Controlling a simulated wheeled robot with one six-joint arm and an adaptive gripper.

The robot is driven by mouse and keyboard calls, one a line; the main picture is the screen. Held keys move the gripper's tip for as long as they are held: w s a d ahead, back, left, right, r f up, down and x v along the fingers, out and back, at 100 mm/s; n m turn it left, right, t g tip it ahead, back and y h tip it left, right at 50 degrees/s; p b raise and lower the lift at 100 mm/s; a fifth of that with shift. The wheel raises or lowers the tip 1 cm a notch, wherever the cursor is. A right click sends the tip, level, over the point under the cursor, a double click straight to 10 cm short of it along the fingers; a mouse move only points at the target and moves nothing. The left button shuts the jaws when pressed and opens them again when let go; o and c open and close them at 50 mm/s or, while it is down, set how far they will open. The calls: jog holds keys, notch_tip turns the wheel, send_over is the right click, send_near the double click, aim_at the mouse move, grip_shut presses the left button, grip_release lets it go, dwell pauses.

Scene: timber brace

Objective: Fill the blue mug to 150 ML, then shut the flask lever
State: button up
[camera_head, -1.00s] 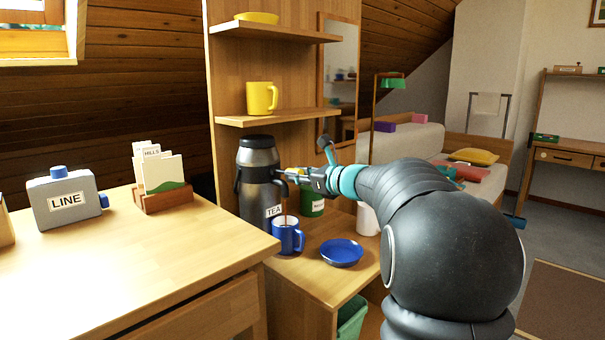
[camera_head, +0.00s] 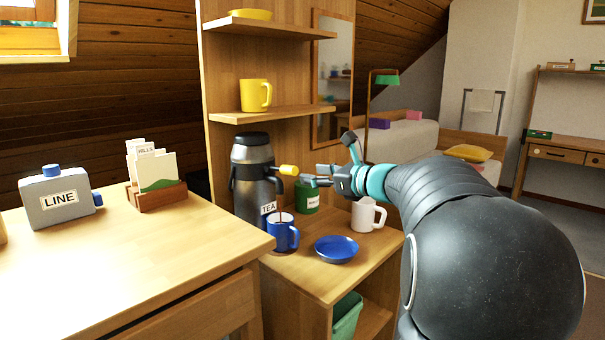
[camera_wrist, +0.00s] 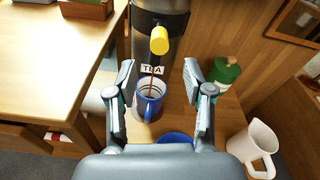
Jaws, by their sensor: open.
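The dark flask (camera_head: 254,200), labelled TEA, stands upright on the low wooden shelf. Its lever has a yellow knob (camera_head: 289,170), which points toward my gripper in the wrist view (camera_wrist: 159,41). A thin brown stream (camera_wrist: 151,82) falls from the flask into the blue mug (camera_head: 284,236). The mug stands upright below it, and the wrist view shows brown liquid and pale rings inside (camera_wrist: 148,98). I cannot read the level against any mark. My gripper (camera_head: 318,176) is open and empty, a little to the right of the knob and apart from it.
A blue dish (camera_head: 336,249) lies right of the mug. A green canister (camera_head: 306,197) and a white jug (camera_head: 366,215) stand behind it. A yellow mug (camera_head: 255,95) sits on the shelf above.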

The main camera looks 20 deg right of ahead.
jog(key=shift+v, duration=2)
